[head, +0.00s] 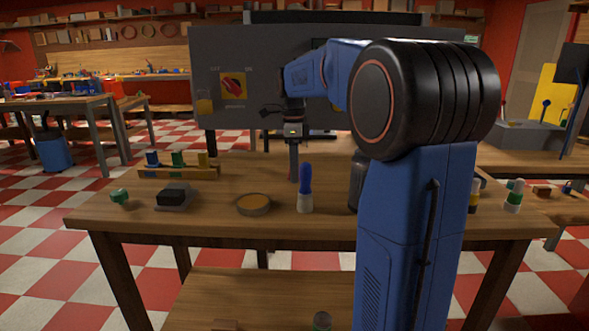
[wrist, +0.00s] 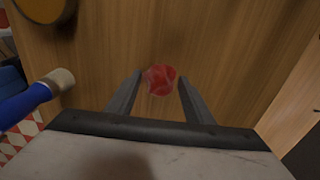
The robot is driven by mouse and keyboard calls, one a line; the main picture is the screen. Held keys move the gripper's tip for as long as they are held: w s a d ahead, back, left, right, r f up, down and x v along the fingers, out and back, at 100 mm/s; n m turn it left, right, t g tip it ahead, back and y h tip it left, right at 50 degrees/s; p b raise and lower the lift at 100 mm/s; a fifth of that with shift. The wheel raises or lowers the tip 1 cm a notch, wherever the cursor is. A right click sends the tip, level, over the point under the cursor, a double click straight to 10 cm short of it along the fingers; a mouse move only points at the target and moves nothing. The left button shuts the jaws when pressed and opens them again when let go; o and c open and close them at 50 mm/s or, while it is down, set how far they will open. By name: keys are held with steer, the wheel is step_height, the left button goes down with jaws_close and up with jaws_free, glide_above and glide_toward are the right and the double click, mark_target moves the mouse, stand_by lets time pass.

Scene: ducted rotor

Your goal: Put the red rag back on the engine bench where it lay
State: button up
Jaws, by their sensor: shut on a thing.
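The red rag (wrist: 159,79) shows in the wrist view as a small crumpled red bundle between the tips of my gripper (wrist: 160,90). My gripper is shut on it. In the head view my gripper (head: 293,165) points straight down over the wooden bench (head: 230,215), behind a blue-handled tool with a pale end (head: 304,203). The rag cannot be made out in the head view. The wrist view shows bare wood grain behind the rag; whether the rag touches the wood I cannot tell.
A round tin with an orange-brown top (head: 253,205), a dark block on a grey base (head: 173,196) and a green-topped jar (head: 119,197) stand left of the tool. A wooden rack (head: 180,172) is behind them. Bottles (head: 513,197) stand at the right. My arm hides the bench's right middle.

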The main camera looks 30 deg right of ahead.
steer(key=o, duration=1.4)
step_height(320, 180, up, 12)
steer(key=shift+a, duration=0.15)
